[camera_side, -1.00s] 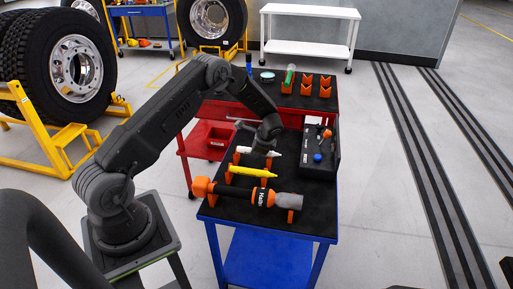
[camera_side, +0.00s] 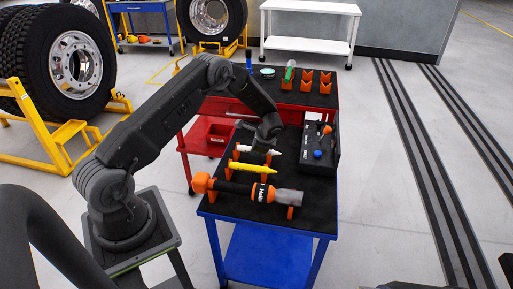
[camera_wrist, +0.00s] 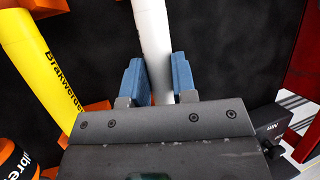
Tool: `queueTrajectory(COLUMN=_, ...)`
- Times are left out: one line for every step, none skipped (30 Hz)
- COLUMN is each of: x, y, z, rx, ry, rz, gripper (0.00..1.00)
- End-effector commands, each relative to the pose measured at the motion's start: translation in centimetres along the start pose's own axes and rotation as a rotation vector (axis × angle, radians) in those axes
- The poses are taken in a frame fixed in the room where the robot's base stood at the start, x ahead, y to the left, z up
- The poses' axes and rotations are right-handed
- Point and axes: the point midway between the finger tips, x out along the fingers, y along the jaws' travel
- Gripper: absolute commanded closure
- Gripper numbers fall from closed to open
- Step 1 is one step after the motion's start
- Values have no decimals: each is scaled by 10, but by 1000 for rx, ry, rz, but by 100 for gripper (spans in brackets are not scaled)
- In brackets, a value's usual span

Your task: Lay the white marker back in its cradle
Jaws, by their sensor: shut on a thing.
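The white marker (camera_side: 275,153) lies roughly level in the side view, low over the black top of the blue cart. My gripper (camera_wrist: 160,80) is shut on it: in the wrist view the white barrel (camera_wrist: 152,35) runs between the two blue finger pads. The orange cradle (camera_side: 236,155) shows by the marker's left end in the side view. My gripper hides part of the marker and cradle, so I cannot tell whether the marker touches the cradle.
The yellow marker (camera_side: 252,167) rests in orange holders just in front; it shows at left in the wrist view (camera_wrist: 38,65). Nearer lies a large orange, black and grey tool (camera_side: 235,188). A black tray (camera_side: 322,165) with small items stands at right. A red cart (camera_side: 315,115) is behind.

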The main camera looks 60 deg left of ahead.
Motion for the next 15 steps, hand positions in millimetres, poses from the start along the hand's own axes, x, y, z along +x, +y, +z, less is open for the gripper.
queueTrajectory(x=0, y=0, z=0, rx=0, ry=0, rz=0, gripper=72)
queueTrajectory(x=0, y=0, z=0, rx=0, ry=0, rz=0, gripper=69)
queueTrajectory(x=0, y=0, z=0, rx=0, ry=0, rz=0, gripper=65)
queueTrajectory(x=0, y=0, z=0, rx=0, ry=0, rz=0, gripper=62)
queueTrajectory(x=0, y=0, z=0, rx=0, ry=0, rz=0, gripper=59)
queueTrajectory(x=0, y=0, z=0, rx=0, ry=0, rz=0, gripper=56)
queueTrajectory(x=0, y=0, z=0, rx=0, ry=0, rz=0, gripper=53)
queueTrajectory(x=0, y=0, z=0, rx=0, ry=0, rz=0, gripper=50)
queueTrajectory(x=0, y=0, z=0, rx=0, ry=0, rz=0, gripper=46)
queueTrajectory(x=0, y=0, z=0, rx=0, ry=0, rz=0, gripper=45)
queueTrajectory(x=0, y=0, z=0, rx=0, ry=0, rz=0, gripper=45)
queueTrajectory(x=0, y=0, z=0, rx=0, ry=0, rz=0, gripper=45)
queueTrajectory(x=0, y=0, z=0, rx=0, ry=0, rz=0, gripper=45)
queueTrajectory(x=0, y=0, z=0, rx=0, ry=0, rz=0, gripper=45)
queueTrajectory(x=0, y=0, z=0, rx=0, ry=0, rz=0, gripper=45)
